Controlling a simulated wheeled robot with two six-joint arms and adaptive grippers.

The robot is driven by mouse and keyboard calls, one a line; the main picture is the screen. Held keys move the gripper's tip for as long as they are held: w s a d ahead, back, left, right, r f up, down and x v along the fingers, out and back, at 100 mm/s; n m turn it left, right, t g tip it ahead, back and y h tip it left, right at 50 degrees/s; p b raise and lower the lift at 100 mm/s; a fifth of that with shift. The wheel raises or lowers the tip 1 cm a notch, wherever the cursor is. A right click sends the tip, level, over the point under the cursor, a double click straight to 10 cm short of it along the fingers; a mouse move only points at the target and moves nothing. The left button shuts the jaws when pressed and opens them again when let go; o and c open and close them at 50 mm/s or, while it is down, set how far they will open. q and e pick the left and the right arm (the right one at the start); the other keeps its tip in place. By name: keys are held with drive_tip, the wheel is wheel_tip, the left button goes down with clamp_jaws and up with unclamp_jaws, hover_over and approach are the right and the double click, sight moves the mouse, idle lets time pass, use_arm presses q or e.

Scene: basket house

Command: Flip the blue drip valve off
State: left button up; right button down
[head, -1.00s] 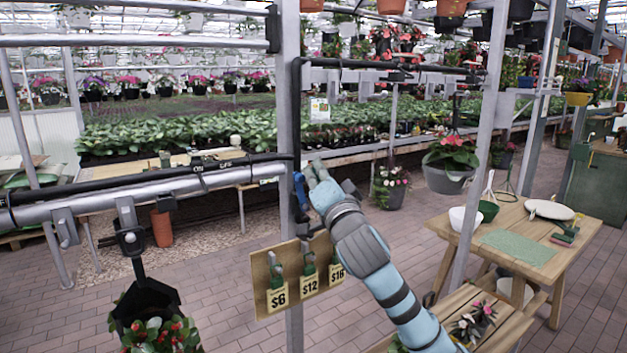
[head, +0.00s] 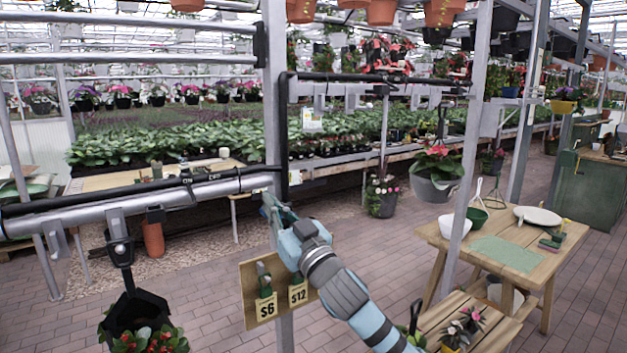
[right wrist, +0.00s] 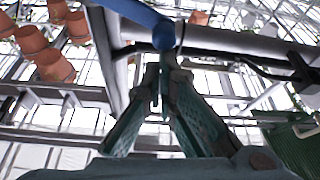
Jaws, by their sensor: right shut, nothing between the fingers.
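The blue valve handle (right wrist: 140,12) shows at the top of the right wrist view, with a rounded blue end just ahead of my fingertips. It is beside a grey pipe. My right gripper (right wrist: 163,72) is shut and empty, its green fingers meeting just below the blue end; I cannot tell whether they touch it. There the valve is mostly hidden or merges with the gripper. My left gripper is not in view.
A wooden price board (head: 248,283) hangs on the post (head: 275,110) just below my right gripper. A hanging black planter (head: 138,312) is at lower left. A wooden table (head: 440,238) with bowls stands at right. Brick floor lies open between.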

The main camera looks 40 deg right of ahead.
wheel_tip(320, 180, up, 4)
drive_tip(key=a+n+p, duration=0.2)
drive_tip(key=p, duration=0.4)
drive_tip(key=b+v, duration=1)
drive_tip(key=b, duration=0.6)
drive_tip(key=shift+d+f+y, duration=0.4)
drive_tip(key=shift+f, duration=0.05)
drive_tip(key=shift+w, duration=0.1)
